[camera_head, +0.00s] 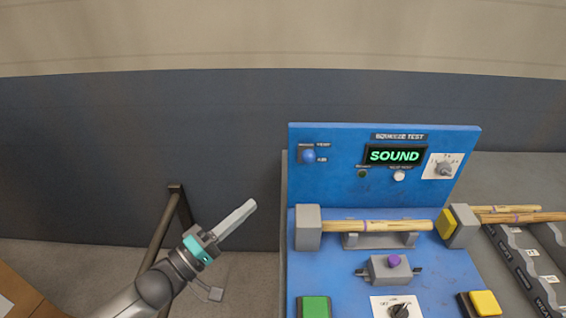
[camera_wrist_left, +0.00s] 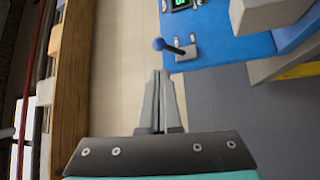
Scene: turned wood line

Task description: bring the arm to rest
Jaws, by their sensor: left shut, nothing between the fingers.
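My left gripper (camera_head: 250,206) is raised in free space to the left of the blue test machine (camera_head: 340,185). Its fingers are together with nothing between them. In the left wrist view the closed fingers (camera_wrist_left: 160,78) point toward a blue ball-topped lever (camera_wrist_left: 159,44) on the machine's panel, apart from it. My right gripper is in neither view.
The machine's display (camera_head: 394,156) reads SOUND. A wooden rod (camera_head: 375,226) lies between two grey blocks on it. Green (camera_head: 314,307) and yellow (camera_head: 485,303) buttons sit at the front. More rods (camera_head: 520,217) lie on a rack at right.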

